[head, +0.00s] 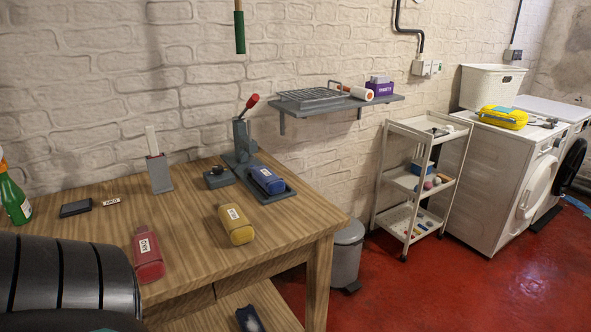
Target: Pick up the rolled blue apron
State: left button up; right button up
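A rolled blue apron (267,180), or what looks like one, lies on the grey base plate of a lever press (242,150) at the back right of the wooden table. It has a pale label on top. A yellow roll (236,226) with a label lies in front of it, and a red roll (148,256) with a label lies further left. A dark blue item (249,320) is partly cut off on the lower shelf; I cannot tell what it is. Neither of my grippers is in view. A dark ribbed part, likely mine, covers the lower left.
The wooden table (185,210) also holds a spray bottle (14,200), a small dark box (75,208) and a grey stand (159,174). A wall shelf (340,106) is above right. A grey bin (346,254) and a white trolley (383,190) stand right of the table.

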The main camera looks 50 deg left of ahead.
aim_at(272, 185)
jog(key=i, duration=1.45)
jog(key=i+u, duration=0.15)
jog(key=u, duration=0.25)
jog(key=i+u, duration=0.1)
jog(key=u, duration=0.3)
jog(key=i+l+u, duration=0.1)
jog(key=u, duration=1.85)
